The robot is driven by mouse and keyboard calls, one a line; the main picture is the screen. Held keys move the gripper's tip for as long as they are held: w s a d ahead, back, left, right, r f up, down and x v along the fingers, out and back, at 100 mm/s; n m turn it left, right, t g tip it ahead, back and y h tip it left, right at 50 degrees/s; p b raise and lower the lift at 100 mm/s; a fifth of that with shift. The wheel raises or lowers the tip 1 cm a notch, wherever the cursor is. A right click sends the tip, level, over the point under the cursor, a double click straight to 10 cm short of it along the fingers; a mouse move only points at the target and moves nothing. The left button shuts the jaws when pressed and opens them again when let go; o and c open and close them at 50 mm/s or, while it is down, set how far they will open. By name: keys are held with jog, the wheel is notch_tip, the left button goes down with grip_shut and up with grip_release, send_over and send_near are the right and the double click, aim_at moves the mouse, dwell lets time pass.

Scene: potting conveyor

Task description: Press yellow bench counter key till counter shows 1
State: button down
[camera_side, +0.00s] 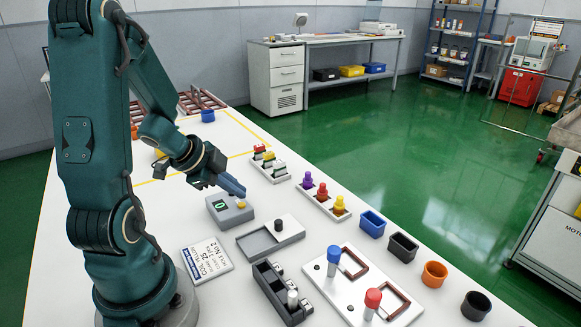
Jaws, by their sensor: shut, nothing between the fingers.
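The bench counter (229,217) is a grey box on the white table. Its small display (222,206) glows green and appears to read 0. The yellow key (241,204) is on the right part of its top. My gripper (240,191) is shut and empty, its blue-grey fingers pointing down to the right. The fingertips are just above and behind the yellow key in the picture. A small gap seems to show between them, though the exact height is hard to tell.
A printed card (207,260) lies in front of the counter. A grey tray with a sliding lid (262,243) stands to its right. Racks of coloured pieces (270,165) and purple, red and yellow pegs (322,192) stand behind. Several cups line the right edge.

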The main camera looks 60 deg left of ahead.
aim_at(238, 205)
dwell(0.4)
jog(key=shift+f, duration=0.45)
jog(key=shift+f, duration=0.35)
dwell(0.5)
jog(key=shift+r, duration=0.8)
jog(key=shift+r, duration=2.55)
